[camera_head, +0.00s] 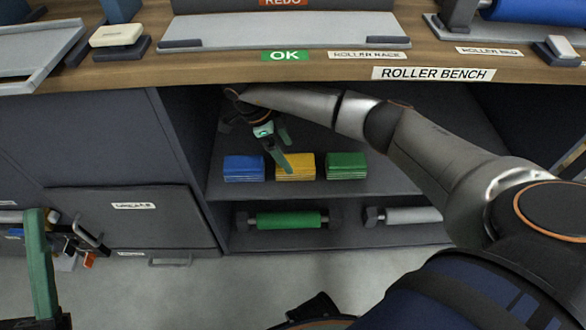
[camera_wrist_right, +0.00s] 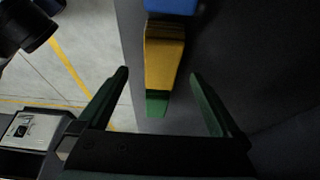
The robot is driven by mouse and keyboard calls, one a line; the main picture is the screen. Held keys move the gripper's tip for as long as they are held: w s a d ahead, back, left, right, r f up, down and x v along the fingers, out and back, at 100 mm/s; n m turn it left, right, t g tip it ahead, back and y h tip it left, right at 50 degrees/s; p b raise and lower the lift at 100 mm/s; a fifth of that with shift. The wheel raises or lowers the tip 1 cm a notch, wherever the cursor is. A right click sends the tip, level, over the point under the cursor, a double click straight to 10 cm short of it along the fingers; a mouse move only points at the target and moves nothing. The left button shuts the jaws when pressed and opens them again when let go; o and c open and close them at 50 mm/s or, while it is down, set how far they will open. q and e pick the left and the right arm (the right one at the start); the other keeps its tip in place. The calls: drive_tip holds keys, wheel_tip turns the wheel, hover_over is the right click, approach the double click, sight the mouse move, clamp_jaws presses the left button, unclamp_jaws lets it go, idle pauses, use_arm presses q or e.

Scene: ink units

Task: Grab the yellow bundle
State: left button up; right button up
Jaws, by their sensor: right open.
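The yellow bundle (camera_head: 296,167) lies on the upper shelf under the bench, between a blue bundle (camera_head: 244,168) and a green bundle (camera_head: 346,166). My right gripper (camera_head: 277,152) is open and empty at the shelf, with one fingertip in front of the yellow bundle's left part. In the right wrist view the yellow bundle (camera_wrist_right: 163,58) shows between and beyond the open fingers, with the blue bundle (camera_wrist_right: 171,5) above it and the green bundle (camera_wrist_right: 157,103) below. Part of my left gripper (camera_head: 40,265) shows at the lower left; only one finger is clear.
The bench top (camera_head: 345,67) overhangs the shelf. A lower shelf holds a green roller (camera_head: 288,220) and a grey roller (camera_head: 410,215). The cabinet's side wall (camera_head: 182,135) stands left of the bundles. A drawer front (camera_head: 135,225) is at the left.

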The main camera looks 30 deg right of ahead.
sight(295, 163)
drive_tip(key=b+x, duration=0.2)
drive_tip(key=x, duration=0.3)
drive_tip(key=shift+d+f, duration=0.15)
drive_tip(key=shift+f, duration=0.15)
drive_tip(key=shift+d+f, duration=0.1)
drive_tip(key=shift+f, duration=0.15)
drive_tip(key=shift+f+b, duration=0.2)
drive_tip(key=shift+b, duration=0.1)
drive_tip(key=c, duration=1.5)
drive_tip(key=shift+c, duration=0.4)
drive_tip(key=shift+r, duration=0.15)
